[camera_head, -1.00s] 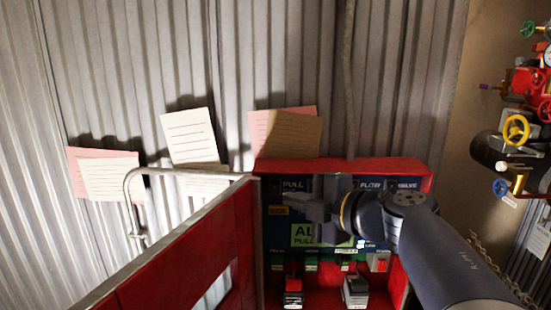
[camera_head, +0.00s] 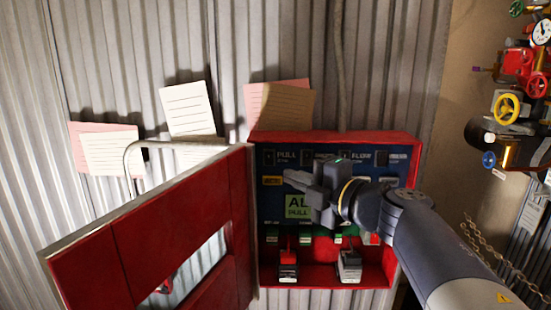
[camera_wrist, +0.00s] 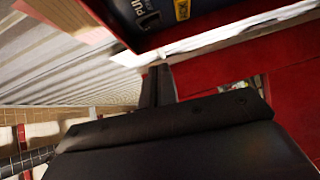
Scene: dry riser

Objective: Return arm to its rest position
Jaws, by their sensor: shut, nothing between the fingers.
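My gripper (camera_head: 300,182) is shut and empty. In the head view it is in front of the open red cabinet (camera_head: 345,137), covering part of its blue panel (camera_head: 277,208). My arm reaches in from the lower right. In the wrist view the shut fingers (camera_wrist: 157,85) point up the picture, below a corner of the blue panel (camera_wrist: 160,12). Whether the fingers touch anything is not clear, but they look apart from the panel.
Two small devices (camera_head: 288,265) (camera_head: 349,266) stand in the cabinet bottom. Valves with coloured wheels (camera_head: 507,108) and a chain (camera_head: 485,250) are at the right. Papers (camera_head: 187,108) hang on the corrugated wall.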

